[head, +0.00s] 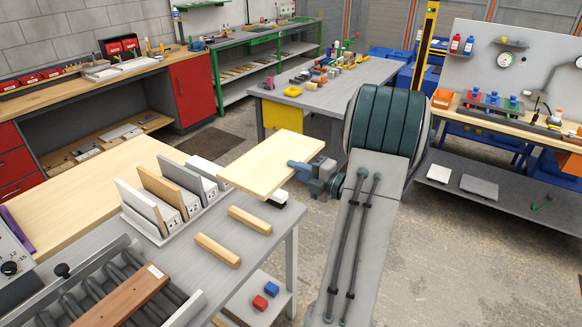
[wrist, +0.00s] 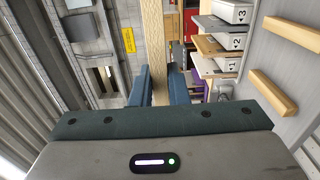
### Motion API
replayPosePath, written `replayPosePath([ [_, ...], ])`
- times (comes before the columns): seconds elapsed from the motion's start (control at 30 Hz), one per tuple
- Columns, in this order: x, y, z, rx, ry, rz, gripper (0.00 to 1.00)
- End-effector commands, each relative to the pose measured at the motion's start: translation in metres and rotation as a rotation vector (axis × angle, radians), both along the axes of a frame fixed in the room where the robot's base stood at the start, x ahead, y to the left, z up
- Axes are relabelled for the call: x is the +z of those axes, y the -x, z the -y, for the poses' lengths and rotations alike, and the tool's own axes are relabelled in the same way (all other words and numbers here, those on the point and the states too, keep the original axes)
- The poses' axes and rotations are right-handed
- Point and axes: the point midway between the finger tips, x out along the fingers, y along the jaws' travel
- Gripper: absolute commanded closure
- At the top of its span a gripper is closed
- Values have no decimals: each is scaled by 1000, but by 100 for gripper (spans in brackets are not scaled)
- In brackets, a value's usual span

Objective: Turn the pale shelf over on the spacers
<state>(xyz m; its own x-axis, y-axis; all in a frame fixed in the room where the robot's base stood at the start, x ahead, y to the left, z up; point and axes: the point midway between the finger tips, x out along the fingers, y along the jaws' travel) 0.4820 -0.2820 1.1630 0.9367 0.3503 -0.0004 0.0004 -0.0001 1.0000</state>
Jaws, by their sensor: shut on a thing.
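The pale shelf (head: 268,162) is a light wooden board held in the air over the far right corner of the grey bench. Its broad face is up and looks roughly level. My gripper (head: 298,167) is shut on its right edge. In the wrist view the pale shelf (wrist: 153,45) shows edge-on between the fingers of my gripper (wrist: 158,80). The two spacers are short wooden bars lying apart on the bench: the near spacer (head: 218,250) and the far spacer (head: 249,220). They also show at the right of the wrist view. The shelf is clear of both.
A rack (head: 190,225) with numbered slots holds several upright boards left of the spacers, close to the shelf's left end. A brown board (head: 122,295) lies on rollers at the front left. Red and blue blocks (head: 264,295) sit on the lower shelf.

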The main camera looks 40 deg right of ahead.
Motion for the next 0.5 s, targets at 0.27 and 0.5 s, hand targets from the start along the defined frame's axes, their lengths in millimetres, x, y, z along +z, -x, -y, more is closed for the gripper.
replayPosePath([
  [0.27,39,17,7,0,3,4,100],
  [0.5,55,27,11,-1,2,3,100],
])
